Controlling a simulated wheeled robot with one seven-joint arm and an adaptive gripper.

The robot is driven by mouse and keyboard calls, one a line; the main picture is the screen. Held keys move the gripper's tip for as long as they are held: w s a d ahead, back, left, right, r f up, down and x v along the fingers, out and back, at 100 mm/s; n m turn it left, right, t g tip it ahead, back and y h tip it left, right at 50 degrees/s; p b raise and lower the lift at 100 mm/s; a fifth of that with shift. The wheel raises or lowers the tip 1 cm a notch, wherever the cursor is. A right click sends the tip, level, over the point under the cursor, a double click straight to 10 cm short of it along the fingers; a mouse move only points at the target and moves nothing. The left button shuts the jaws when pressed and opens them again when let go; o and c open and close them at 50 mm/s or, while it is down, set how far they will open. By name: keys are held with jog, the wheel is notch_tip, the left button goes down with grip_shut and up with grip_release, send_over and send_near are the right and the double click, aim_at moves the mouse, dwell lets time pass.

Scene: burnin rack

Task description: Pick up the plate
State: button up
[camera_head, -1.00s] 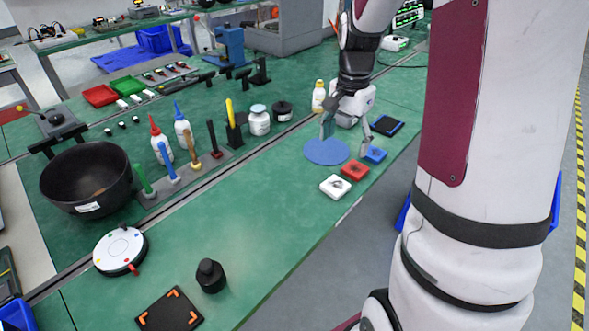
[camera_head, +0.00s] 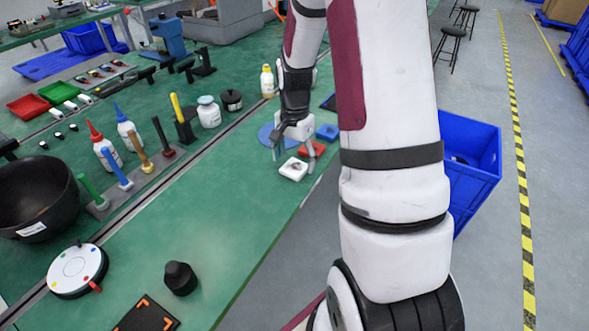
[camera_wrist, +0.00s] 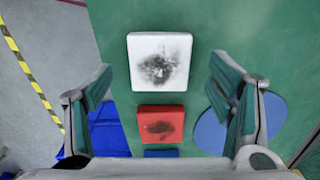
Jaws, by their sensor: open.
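A flat round blue disc (camera_head: 266,134) lies on the green bench; it is the most plate-like thing here. In the wrist view the disc (camera_wrist: 210,134) is at the right, partly hidden by a finger. My gripper (camera_head: 292,158) is open and empty above the bench, pointing down. In the wrist view its fingers (camera_wrist: 160,72) stand either side of a white square block (camera_wrist: 160,60) with a dark smudged top, apart from it. The white block (camera_head: 293,170) also shows below the gripper in the head view.
A red square block (camera_head: 313,149) and a blue one (camera_head: 327,131) sit behind the white block. Bottles (camera_head: 209,112) and upright tools (camera_head: 161,138) stand left. A blue bin (camera_head: 470,165) is on the floor right.

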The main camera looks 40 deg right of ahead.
jog(key=shift+f, duration=0.95)
jog(key=c, duration=1.2)
jog(key=shift+r, duration=0.1)
